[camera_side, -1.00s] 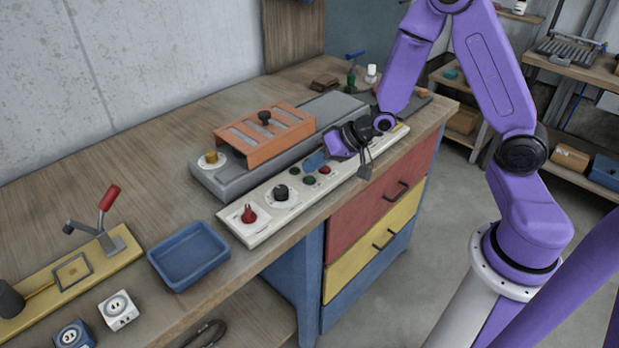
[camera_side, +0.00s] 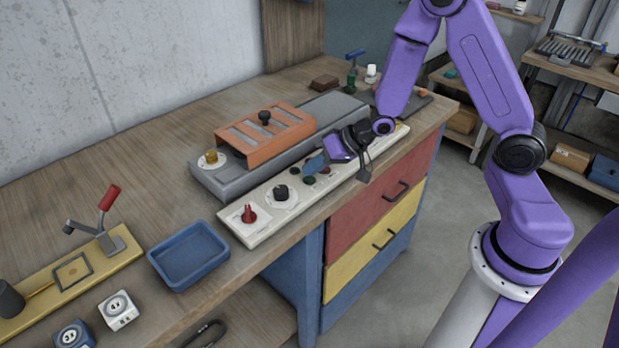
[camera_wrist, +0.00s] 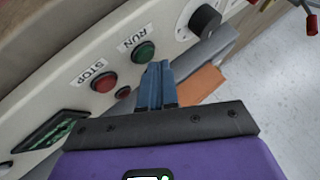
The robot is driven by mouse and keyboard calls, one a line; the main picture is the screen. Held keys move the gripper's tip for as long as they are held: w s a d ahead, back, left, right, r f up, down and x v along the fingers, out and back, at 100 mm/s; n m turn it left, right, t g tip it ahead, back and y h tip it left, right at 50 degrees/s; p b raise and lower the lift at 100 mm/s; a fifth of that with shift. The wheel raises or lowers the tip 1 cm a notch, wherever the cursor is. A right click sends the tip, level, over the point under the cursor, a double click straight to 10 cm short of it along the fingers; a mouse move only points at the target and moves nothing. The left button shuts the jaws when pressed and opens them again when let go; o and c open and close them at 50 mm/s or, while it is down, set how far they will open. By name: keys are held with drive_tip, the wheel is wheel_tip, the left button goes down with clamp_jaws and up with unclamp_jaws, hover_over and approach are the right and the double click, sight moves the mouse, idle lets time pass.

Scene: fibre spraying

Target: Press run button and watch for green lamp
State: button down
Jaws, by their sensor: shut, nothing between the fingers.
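The white control panel (camera_side: 262,229) lies along the bench's front edge. Its green RUN button (camera_wrist: 144,52) shows clear of my fingers in the wrist view, with the red STOP button (camera_wrist: 103,82) beside it. In the side view the RUN button (camera_side: 309,180) is just in front of my fingertips. A small dark green lamp (camera_side: 295,171) behind it looks unlit; my fingers seem to cover it in the wrist view. A small dark red lamp (camera_wrist: 123,93) is behind STOP. My gripper (camera_side: 308,166) is shut and empty, low over the panel; contact cannot be told.
A black knob (camera_side: 281,191) and a red knob (camera_side: 249,214) stand on the panel left of the buttons. A grey machine with an orange cover (camera_side: 252,146) is behind. A blue tray (camera_side: 189,256) lies to the left.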

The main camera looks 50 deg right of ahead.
sight(314, 178)
drive_tip(key=shift+f, duration=0.45)
idle(0.6)
drive_tip(key=shift+r, duration=0.9)
drive_tip(key=shift+r, duration=2.5)
